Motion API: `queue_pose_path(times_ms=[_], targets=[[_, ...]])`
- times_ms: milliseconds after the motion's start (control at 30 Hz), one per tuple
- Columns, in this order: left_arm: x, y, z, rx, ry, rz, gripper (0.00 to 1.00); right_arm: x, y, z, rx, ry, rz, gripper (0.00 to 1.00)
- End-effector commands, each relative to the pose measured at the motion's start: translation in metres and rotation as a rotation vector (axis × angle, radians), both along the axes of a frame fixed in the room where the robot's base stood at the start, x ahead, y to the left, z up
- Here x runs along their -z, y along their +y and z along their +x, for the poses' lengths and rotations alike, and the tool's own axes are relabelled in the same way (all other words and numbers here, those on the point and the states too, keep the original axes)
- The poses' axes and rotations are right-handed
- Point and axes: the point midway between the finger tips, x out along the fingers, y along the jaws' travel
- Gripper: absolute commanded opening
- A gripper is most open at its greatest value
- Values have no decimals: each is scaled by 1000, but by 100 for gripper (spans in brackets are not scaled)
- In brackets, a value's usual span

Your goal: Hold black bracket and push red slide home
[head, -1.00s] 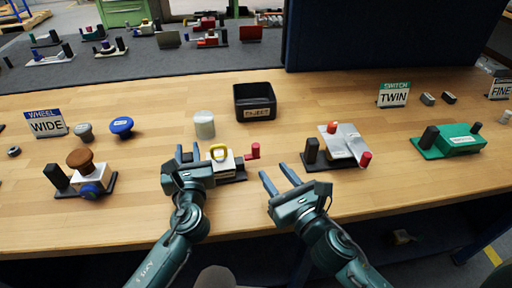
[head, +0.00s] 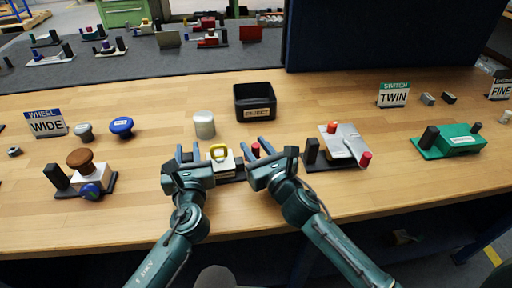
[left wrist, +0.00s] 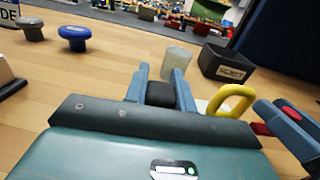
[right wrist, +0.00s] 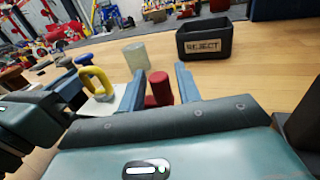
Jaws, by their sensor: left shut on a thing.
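The black bracket (left wrist: 161,94) stands at the left end of a small fixture with a white body and a yellow loop handle (head: 219,152). My left gripper (head: 188,152) is shut on the bracket, which shows between its fingers in the left wrist view and is mostly hidden in the head view. The red slide (right wrist: 159,88) sticks out at the fixture's right end. My right gripper (head: 259,150) is open, with one finger on each side of the red slide and a visible gap around it.
A black reject bin (head: 255,103) and a grey cylinder (head: 204,124) stand behind the fixture. Another fixture with a metal plate (head: 342,143) is close right of my right gripper. A brown-knobbed fixture (head: 92,177) stands to the left. The front table strip is clear.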

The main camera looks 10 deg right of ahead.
Motion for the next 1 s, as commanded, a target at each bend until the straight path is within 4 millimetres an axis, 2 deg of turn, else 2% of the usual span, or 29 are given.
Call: queue_pose_path(times_ms=[33, 400, 700, 900, 1000], targets=[[8, -1, -2, 2, 15, 2, 0, 1, 0, 0, 0, 0, 0, 29], [8, -1, -2, 2, 15, 2, 0, 1, 0, 0, 0, 0, 0, 0], [8, 0, -2, 1, 15, 1, 0, 1, 0, 0, 0, 0, 0, 0], [8, -1, -2, 2, 15, 2, 0, 1, 24, -2, -3, 1, 3, 0], [8, -1, -2, 2, 15, 2, 0, 1, 29, -3, -2, 1, 2, 0]])
